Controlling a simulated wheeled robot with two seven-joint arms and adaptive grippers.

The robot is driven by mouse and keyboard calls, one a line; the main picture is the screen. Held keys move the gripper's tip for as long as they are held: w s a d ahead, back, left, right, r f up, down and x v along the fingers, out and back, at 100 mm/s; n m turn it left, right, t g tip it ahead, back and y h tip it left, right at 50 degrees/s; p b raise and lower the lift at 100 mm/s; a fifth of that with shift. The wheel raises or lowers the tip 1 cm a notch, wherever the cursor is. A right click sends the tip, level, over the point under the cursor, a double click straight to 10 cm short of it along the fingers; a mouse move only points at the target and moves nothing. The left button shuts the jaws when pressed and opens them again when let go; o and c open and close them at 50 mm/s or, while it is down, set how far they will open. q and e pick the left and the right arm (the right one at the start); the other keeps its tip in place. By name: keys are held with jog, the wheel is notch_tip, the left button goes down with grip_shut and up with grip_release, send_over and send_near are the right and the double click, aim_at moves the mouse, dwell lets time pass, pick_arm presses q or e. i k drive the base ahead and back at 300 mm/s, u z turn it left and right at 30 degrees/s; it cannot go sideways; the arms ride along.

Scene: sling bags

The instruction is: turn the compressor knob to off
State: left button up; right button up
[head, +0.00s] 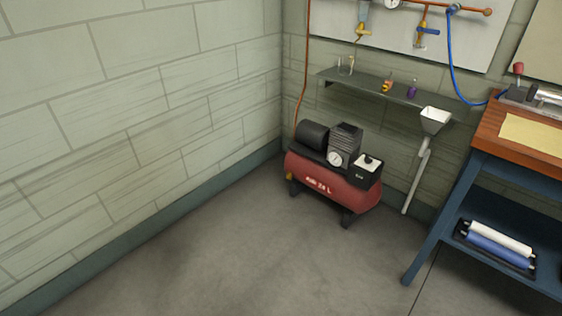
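A red-tanked compressor (330,183) stands on the floor near the corner of the room, with a black motor and a round white gauge (335,159) on top. Neither of my grippers is in view, and nothing touches the compressor.
Open floor (230,260) lies in front of the compressor. A workbench (480,150) with a blue frame stands at the right. A wall shelf (400,93) and a white funnel (435,118) with a drain pipe hang behind the compressor. Block walls close off the left and back.

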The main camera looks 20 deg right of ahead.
aim_at(368, 159)
jog(key=u, duration=0.85)
jog(key=i, duration=1.3)
jog(key=z, duration=2.5)
